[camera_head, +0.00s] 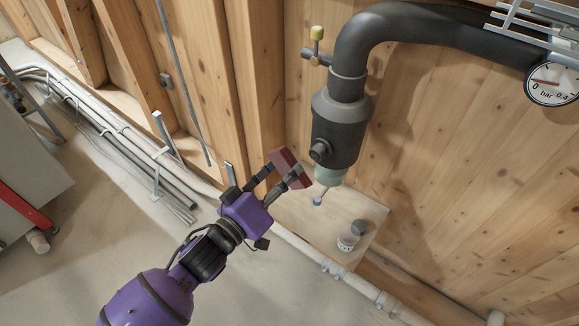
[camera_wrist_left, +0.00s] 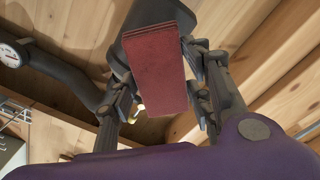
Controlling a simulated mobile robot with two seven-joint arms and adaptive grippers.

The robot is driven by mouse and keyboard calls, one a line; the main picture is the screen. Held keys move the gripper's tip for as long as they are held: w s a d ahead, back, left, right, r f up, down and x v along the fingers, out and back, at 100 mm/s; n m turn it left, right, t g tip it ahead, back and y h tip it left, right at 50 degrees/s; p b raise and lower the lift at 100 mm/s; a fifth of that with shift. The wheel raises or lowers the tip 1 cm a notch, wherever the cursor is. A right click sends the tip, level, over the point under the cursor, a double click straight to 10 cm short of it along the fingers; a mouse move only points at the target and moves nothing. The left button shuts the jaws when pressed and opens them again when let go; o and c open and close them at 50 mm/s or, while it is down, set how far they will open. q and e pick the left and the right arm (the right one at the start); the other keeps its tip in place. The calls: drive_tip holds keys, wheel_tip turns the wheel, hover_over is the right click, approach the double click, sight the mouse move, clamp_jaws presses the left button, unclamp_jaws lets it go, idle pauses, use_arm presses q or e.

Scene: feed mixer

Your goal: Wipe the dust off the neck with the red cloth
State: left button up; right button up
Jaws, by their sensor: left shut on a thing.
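A red cloth (camera_head: 287,160), folded into a block, is held between the fingers of my left gripper (camera_head: 280,178). In the left wrist view the cloth (camera_wrist_left: 155,62) stands between the two fingers (camera_wrist_left: 160,105), and the gripper is shut on it. The dark mixer body (camera_head: 340,128) hangs from a bent pipe. At its lower end is a short pale grey-green section (camera_head: 330,177), which looks like the neck. The cloth is just left of this section in the head view; I cannot tell whether they touch. Dust cannot be told clearly. My right gripper is out of view.
A thin rod with a blue tip (camera_head: 318,200) hangs under the neck. A small grey-and-white container (camera_head: 351,236) stands on a pale board (camera_head: 300,212) below. A yellow-topped valve (camera_head: 317,40) and a pressure gauge (camera_head: 552,84) sit on the piping. Wooden walls stand close behind.

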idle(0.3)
use_arm(q)
drive_tip(key=p+v, duration=0.1)
drive_tip(key=v, duration=0.2)
drive_tip(key=shift+p, duration=0.3)
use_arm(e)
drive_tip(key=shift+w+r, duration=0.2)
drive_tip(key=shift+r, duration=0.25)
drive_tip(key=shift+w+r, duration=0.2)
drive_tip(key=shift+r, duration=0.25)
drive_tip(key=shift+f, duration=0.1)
use_arm(q)
drive_tip(key=x, duration=0.4)
drive_tip(key=shift+w+d, duration=0.25)
drive_tip(key=shift+x, duration=1)
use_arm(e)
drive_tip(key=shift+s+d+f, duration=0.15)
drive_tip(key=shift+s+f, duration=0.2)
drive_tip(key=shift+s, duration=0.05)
